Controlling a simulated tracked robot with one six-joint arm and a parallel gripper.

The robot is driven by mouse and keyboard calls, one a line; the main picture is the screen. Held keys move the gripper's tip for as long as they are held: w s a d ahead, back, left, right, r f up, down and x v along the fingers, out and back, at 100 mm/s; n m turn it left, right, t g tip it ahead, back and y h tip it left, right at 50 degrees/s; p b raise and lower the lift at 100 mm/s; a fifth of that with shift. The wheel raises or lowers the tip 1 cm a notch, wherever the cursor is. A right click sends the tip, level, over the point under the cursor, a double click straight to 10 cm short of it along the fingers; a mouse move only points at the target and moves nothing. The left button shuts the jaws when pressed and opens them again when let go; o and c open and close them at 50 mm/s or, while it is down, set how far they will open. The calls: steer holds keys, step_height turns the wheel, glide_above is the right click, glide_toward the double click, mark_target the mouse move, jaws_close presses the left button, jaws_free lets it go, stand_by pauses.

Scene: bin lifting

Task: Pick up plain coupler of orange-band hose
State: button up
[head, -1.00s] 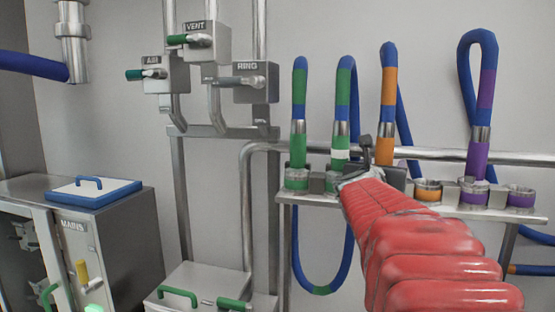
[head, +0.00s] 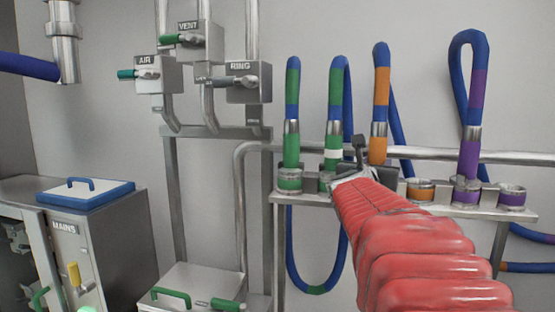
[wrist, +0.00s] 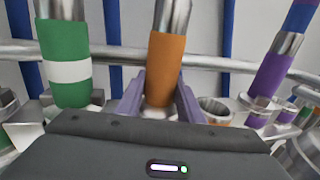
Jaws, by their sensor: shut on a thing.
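The orange-band hose (head: 381,58) is blue with an orange band and stands upright above the rack. Its coupler (wrist: 165,62) is plain orange below a metal collar, with no white stripe. My gripper (wrist: 158,98) is shut on this coupler, with one finger on each side of it. In the head view my gripper's red-sleeved arm reaches in from the lower right, and the gripper hides the coupler's lower end. I cannot tell whether that end is seated in a socket.
A white-striped green coupler (wrist: 66,72) stands close left, beside another green one (head: 291,150). An open orange-ringed socket (head: 421,189) and a purple coupler (head: 468,158) are to the right. A horizontal rail (head: 510,158) runs behind. A green-handled box (head: 195,285) is lower left.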

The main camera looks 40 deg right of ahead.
mark_target(379, 125)
steer(key=shift+r, duration=0.2)
steer(key=shift+r, duration=4.85)
steer(key=shift+s+a, duration=0.1)
